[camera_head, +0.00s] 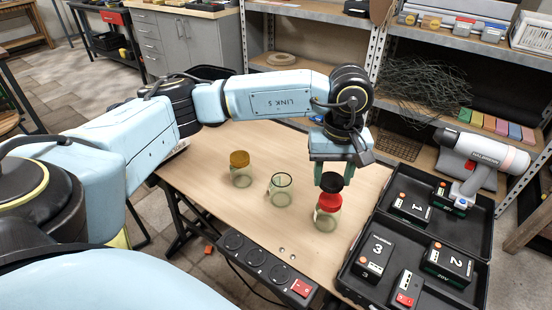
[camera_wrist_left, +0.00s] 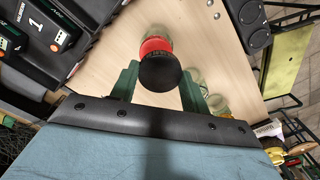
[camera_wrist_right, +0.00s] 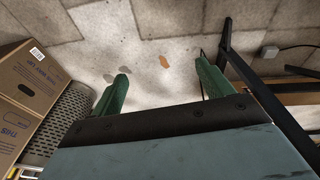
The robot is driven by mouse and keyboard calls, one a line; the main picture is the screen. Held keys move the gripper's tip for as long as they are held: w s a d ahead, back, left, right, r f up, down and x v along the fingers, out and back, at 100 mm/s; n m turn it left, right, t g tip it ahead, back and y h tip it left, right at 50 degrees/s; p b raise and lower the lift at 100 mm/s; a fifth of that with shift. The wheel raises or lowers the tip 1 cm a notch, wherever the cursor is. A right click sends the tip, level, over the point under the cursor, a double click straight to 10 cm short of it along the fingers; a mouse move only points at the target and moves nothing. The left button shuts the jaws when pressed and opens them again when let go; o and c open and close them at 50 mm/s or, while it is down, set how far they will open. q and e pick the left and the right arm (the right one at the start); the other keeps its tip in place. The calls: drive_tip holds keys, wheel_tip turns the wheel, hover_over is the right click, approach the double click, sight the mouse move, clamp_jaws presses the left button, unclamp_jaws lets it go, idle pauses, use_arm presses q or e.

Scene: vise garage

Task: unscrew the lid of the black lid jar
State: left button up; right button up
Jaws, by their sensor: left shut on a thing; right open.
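The black lid (camera_head: 331,183) is between the fingers of my left gripper (camera_head: 333,176), which is shut on it. In the left wrist view the lid (camera_wrist_left: 160,73) shows as a dark disc between the green fingertips (camera_wrist_left: 158,78). Just below it in the head view is a glass jar (camera_head: 326,222) with a red lid (camera_head: 328,202); I cannot tell whether the two lids touch. A glass jar (camera_head: 280,191) with an open-looking top stands on the table to its left, apart from the gripper. My right gripper (camera_wrist_right: 162,74) is open and empty above the floor.
A jar with a yellow-brown lid (camera_head: 240,160) stands farther left on the table (camera_head: 205,185). A black open case (camera_head: 375,225) with several battery boxes lies on the right. A power strip (camera_head: 262,263) runs along the front edge. Cardboard boxes (camera_wrist_right: 30,85) stand near my right gripper.

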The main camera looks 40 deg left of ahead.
use_arm(q)
drive_tip(key=w+a+f+n+b, duration=0.1)
drive_tip(key=w+a+n, duration=0.3)
drive_tip(key=n, duration=0.9)
drive_tip(key=n+b, duration=0.4)
drive_tip(key=n, duration=2.9)
approach(270, 179)
drive_tip(key=shift+w+f+n+b, duration=0.1)
drive_tip(key=shift+f+n+b, duration=0.2)
drive_tip(key=shift+f+b, duration=0.55)
use_arm(e)
drive_tip(key=w+a+r+t+y, duration=0.1)
drive_tip(key=a+r, duration=0.2)
drive_tip(key=r, duration=0.5)
drive_tip(key=w+a+r, duration=0.1)
drive_tip(key=a+r, duration=0.2)
drive_tip(key=r, duration=0.5)
use_arm(q)
drive_tip(key=shift+f, duration=0.25)
wheel_tip(270, 179, down, 4)
drive_tip(key=shift+f+b, duration=0.1)
drive_tip(key=shift+b, duration=0.8)
drive_tip(key=shift+f, duration=0.1)
use_arm(e)
drive_tip(key=w+a+r+t+y, duration=0.1)
drive_tip(key=w+a+r+t, duration=0.2)
drive_tip(key=w+t, duration=0.2)
drive_tip(key=shift+w+r, duration=0.35)
drive_tip(key=shift+w, duration=0.65)
